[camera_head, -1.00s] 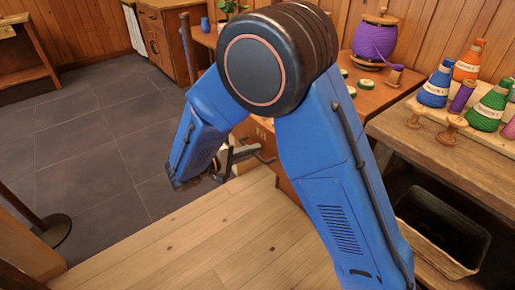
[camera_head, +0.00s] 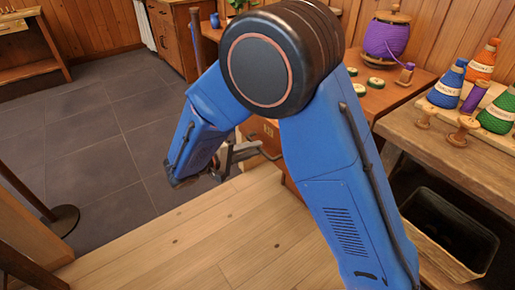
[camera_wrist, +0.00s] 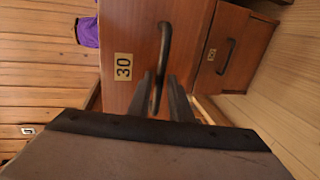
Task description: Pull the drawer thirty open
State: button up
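The drawer labelled 30 (camera_wrist: 120,35) has a reddish-brown wooden front and a dark bar handle (camera_wrist: 164,45) in the wrist view. My gripper (camera_wrist: 160,78) has its two dark fingers apart, one on each side of the handle's near part. A small gap shows between the handle and the right finger; whether the left finger touches it I cannot tell. In the head view my gripper (camera_head: 258,153) is low beside the cabinet, partly behind my blue arm, which hides most of the drawer front. How far out the drawer stands is unclear.
A second drawer (camera_wrist: 235,45) with a similar handle is beside it. The cabinet top (camera_head: 385,95) carries a large purple spool (camera_head: 390,38). At right a bench (camera_head: 430,150) holds several cones, with a dark bin (camera_head: 450,235) below. Tiled floor (camera_head: 110,130) is clear at left.

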jog(key=v, duration=1.5)
jog(key=shift+a, duration=0.1)
